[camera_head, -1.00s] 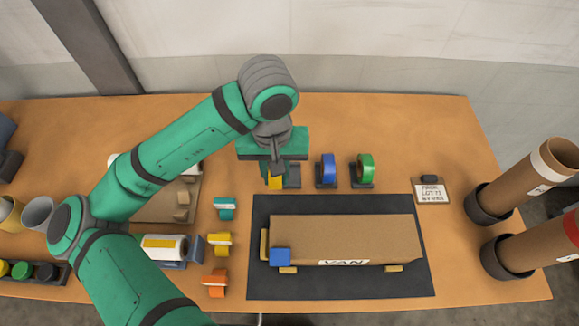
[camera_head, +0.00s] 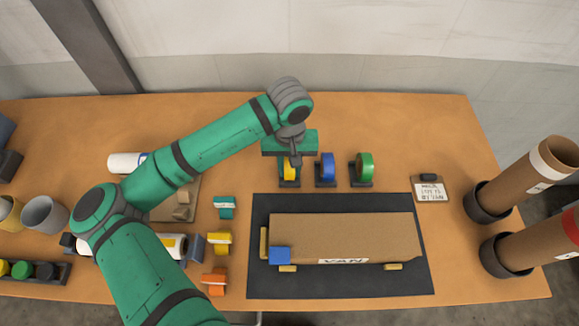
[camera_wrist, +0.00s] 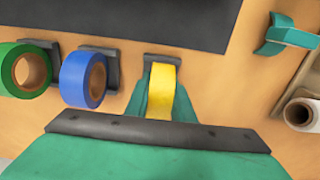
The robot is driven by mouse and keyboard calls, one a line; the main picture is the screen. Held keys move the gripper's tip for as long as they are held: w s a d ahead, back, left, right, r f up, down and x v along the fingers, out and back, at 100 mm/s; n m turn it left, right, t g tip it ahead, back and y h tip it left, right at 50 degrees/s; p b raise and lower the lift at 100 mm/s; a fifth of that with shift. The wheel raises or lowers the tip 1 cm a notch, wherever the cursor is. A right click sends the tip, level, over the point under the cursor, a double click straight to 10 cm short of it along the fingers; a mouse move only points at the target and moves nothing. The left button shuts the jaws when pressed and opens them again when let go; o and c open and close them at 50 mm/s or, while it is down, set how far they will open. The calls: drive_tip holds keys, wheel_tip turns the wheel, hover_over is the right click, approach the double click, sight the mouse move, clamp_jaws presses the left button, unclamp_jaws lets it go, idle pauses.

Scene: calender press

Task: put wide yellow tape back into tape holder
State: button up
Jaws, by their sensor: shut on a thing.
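The wide yellow tape (camera_head: 289,170) is held in my gripper (camera_head: 289,168), low over the leftmost tape holder of the back row. In the wrist view the yellow tape (camera_wrist: 161,92) sits between the green fingers of my gripper (camera_wrist: 162,98), which is shut on it. The dark grey tape holder (camera_wrist: 163,60) shows just past the tape's edge, lined up with it. The tape overlaps the holder in both views; I cannot tell whether it rests on the holder. The gripper body hides part of the tape and holder.
A blue tape (camera_head: 326,167) and a green tape (camera_head: 363,167) stand in holders just right. A dark mat (camera_head: 340,287) with a cardboard van (camera_head: 340,238) lies in front. Smaller teal (camera_head: 224,207), yellow (camera_head: 219,242) and orange (camera_head: 214,282) dispensers stand left of the mat.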

drive_tip(key=o, duration=0.9)
drive_tip(key=shift+f, duration=0.1)
wheel_tip(320, 180, up, 12)
drive_tip(key=shift+r, duration=0.1)
idle(0.6)
